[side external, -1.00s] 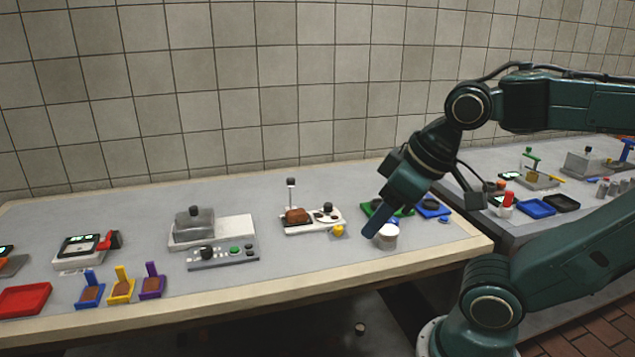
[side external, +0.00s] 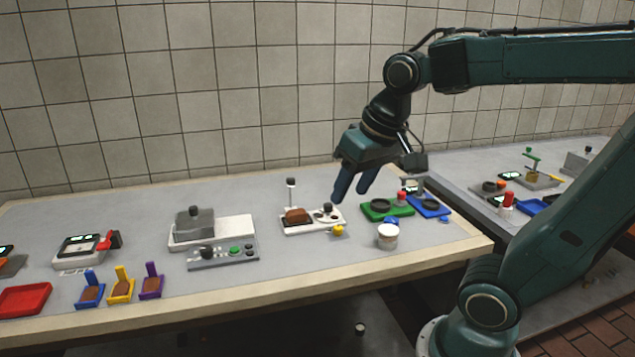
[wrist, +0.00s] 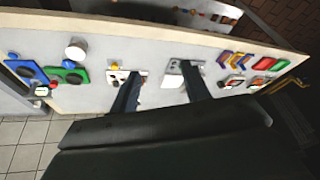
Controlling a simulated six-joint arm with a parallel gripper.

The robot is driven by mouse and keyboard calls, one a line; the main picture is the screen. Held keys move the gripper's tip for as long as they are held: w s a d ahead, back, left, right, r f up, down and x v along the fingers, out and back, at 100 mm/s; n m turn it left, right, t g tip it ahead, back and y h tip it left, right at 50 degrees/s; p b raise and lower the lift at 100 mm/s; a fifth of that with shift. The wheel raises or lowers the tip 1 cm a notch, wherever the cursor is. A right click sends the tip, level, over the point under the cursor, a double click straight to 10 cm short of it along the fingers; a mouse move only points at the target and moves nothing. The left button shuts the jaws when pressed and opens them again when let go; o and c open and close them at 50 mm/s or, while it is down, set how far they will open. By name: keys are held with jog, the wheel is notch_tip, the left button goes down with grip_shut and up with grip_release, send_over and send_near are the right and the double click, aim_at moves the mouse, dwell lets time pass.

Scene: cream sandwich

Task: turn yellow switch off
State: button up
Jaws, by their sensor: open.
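A small yellow knob-like piece (side external: 338,230), possibly the yellow switch, sits at the front right corner of a white device (side external: 297,226) with a brown block on it. A small yellow spot (wrist: 114,66) shows by a white device in the wrist view. My gripper (side external: 350,195) is open and empty, with its two dark blue fingers apart and pointing down. In the side view it appears above and just behind the yellow piece, clear of it. In the wrist view the fingers (wrist: 161,69) partly cover two white devices. Whether the switch is on or off cannot be told.
A white round jar (side external: 388,237), a green tray (side external: 375,214) and a blue tray (side external: 440,211) stand to the right. A grey press machine (side external: 222,253) with a button panel stands left. Several small coloured holders and a red tray (side external: 23,299) lie further left.

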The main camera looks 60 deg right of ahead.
jog(key=w+d+m+g, duration=0.1)
jog(key=w+d+m, duration=0.3)
jog(key=w+d, duration=0.15)
jog(key=m+g, duration=0.3)
jog(key=m, duration=0.6)
send_over(338, 227)
notch_tip(338, 227, down, 12)
jog(key=shift+f+y, duration=0.2)
jog(key=shift+y, duration=0.1)
jog(key=shift+f, duration=0.1)
notch_tip(338, 227, down, 14)
jog(key=shift+r, duration=0.25)
jog(key=c, duration=1)
